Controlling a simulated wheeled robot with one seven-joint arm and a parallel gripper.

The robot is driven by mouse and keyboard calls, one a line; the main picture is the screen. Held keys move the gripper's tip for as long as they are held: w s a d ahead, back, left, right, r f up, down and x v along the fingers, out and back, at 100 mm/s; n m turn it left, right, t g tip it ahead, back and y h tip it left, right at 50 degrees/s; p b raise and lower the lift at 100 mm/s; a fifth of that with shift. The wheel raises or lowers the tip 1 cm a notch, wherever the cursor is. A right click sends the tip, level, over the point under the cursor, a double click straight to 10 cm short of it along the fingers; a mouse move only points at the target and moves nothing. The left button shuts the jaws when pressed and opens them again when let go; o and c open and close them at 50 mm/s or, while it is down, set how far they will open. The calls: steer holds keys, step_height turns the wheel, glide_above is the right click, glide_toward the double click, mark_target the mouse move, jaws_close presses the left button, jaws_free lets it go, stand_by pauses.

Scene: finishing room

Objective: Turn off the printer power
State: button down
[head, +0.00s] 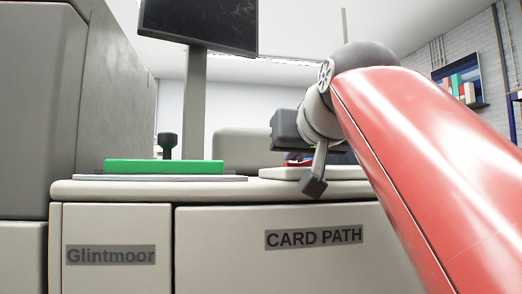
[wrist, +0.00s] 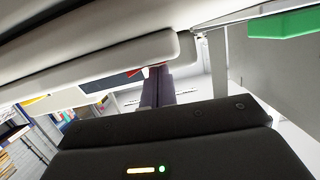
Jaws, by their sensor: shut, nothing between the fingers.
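The printer is a large pale cabinet (head: 225,260) across the head view, with the labels "Glintmoor" and "CARD PATH" on its front. I cannot make out a power switch on it in either view. My gripper (wrist: 157,80) shows in the wrist view with its dark fingers together and nothing held. It is close to a pale rounded edge that crosses that view. In the head view my gripper's dark body (head: 290,128) is above the right part of the cabinet top, and its fingertips are hard to tell.
A green slab (head: 150,167) lies on a grey plate (head: 215,178) on the cabinet top; a black knob-like thing (head: 167,141) shows behind it. A dark monitor (head: 205,22) stands on a post. A tall grey unit (head: 35,105) borders the left. A red and blue thing (head: 298,156) is partly hidden.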

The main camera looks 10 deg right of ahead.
steer(key=shift+w+r+p, duration=0.1)
steer(key=shift+r+p, duration=0.45)
steer(key=shift+p, duration=0.05)
steer(key=r+p, duration=0.4)
steer(key=shift+a, duration=0.25)
steer(key=f+v, duration=0.1)
steer(key=v, duration=0.9)
steer(key=shift+a+b, duration=0.2)
steer(key=shift+b, duration=0.1)
